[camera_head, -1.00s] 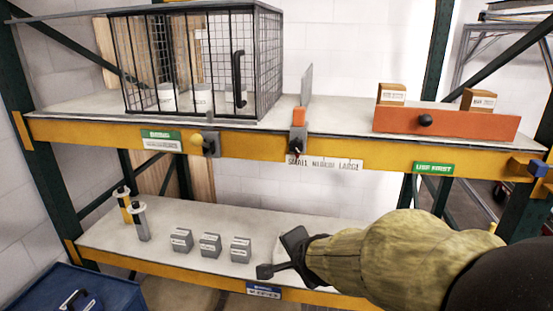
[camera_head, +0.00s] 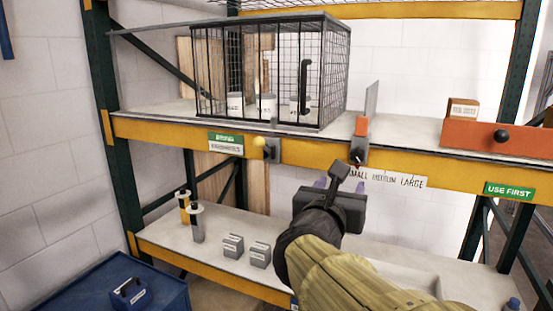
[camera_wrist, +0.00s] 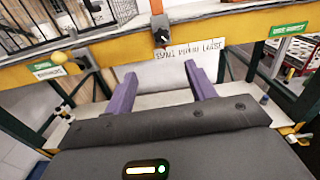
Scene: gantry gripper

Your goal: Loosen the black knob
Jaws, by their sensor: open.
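A black knob (camera_head: 357,157) sits on a grey clamp on the front of the yellow beam, below an orange block (camera_head: 361,125) and a thin upright plate. The knob also shows at the top middle of the wrist view (camera_wrist: 163,38). A second black knob (camera_head: 501,136) is on the orange drawer front at the right. My gripper (camera_head: 340,184) is below and in front of the clamp, apart from it. In the wrist view its two purple fingers (camera_wrist: 160,80) are spread wide with nothing between them. The knob lies beyond the fingertips.
A wire cage (camera_head: 270,70) with white containers stands on the upper shelf. A yellow knob (camera_head: 258,142) is on the beam to the left. A size label (camera_head: 388,178) hangs right of the clamp. Grey boxes (camera_head: 260,254) stand on the lower shelf. The space before the clamp is clear.

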